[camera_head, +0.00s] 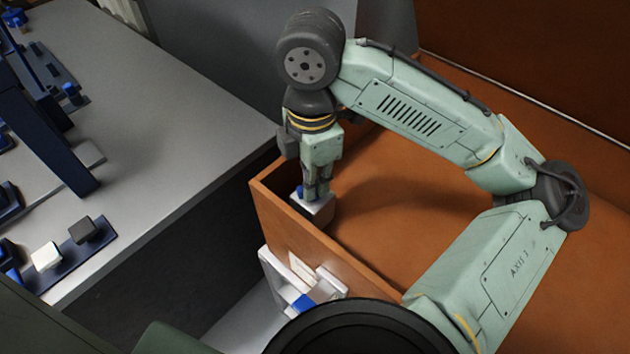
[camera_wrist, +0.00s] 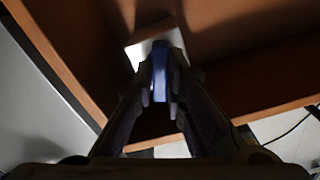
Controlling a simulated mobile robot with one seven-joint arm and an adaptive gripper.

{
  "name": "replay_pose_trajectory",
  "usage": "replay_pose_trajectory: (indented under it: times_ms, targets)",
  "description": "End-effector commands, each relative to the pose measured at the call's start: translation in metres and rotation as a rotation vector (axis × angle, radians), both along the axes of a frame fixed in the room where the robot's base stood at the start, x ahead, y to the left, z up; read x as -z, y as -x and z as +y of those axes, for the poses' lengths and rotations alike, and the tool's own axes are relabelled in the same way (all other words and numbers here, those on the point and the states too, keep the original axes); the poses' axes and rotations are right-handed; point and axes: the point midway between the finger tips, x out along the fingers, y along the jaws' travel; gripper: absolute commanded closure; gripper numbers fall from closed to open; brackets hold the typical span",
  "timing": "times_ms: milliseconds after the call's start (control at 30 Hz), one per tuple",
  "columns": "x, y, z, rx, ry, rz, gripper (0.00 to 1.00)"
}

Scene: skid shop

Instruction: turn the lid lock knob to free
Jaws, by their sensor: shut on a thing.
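The lid lock knob (camera_wrist: 159,84) is a blue grip standing on a pale square block. The block (camera_head: 315,209) sits inside the orange-brown bin, close to its left wall. My gripper (camera_head: 318,190) points down over the block, and its fingers are shut on the blue knob. The wrist view shows the two fingertips on either side of the knob, with my gripper (camera_wrist: 161,88) closed around it. Part of the knob is hidden by the fingers, and any lock marking is not readable.
The bin wall (camera_head: 325,251) runs close beside my gripper. A white bracket with a blue part (camera_head: 302,300) is on the wall's outer side. A grey table (camera_head: 180,110) with dark blue fixtures stands at the left. The bin floor (camera_head: 400,220) to the right is clear.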

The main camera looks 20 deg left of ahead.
Motion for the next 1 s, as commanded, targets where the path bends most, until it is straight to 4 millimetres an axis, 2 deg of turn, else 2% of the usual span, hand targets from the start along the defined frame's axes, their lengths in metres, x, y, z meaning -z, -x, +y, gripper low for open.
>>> replay_pose_trajectory:
  times_ms: [233, 533, 833, 867, 1000]
  targets:
    - [-0.0009, 0.0001, 0.0001, -0.029, -0.001, 0.001, 1.0]
    - [-0.0011, -0.0001, 0.0001, -0.367, -0.001, 0.001, 1.0]
    - [-0.0002, -0.0001, 0.0002, -0.399, -0.001, -0.001, 1.0]
    - [-0.0001, -0.0001, 0.0002, -0.399, -0.001, -0.001, 0.86]
    - [-0.0001, -0.0001, 0.0002, -0.398, -0.001, -0.001, 0.77]
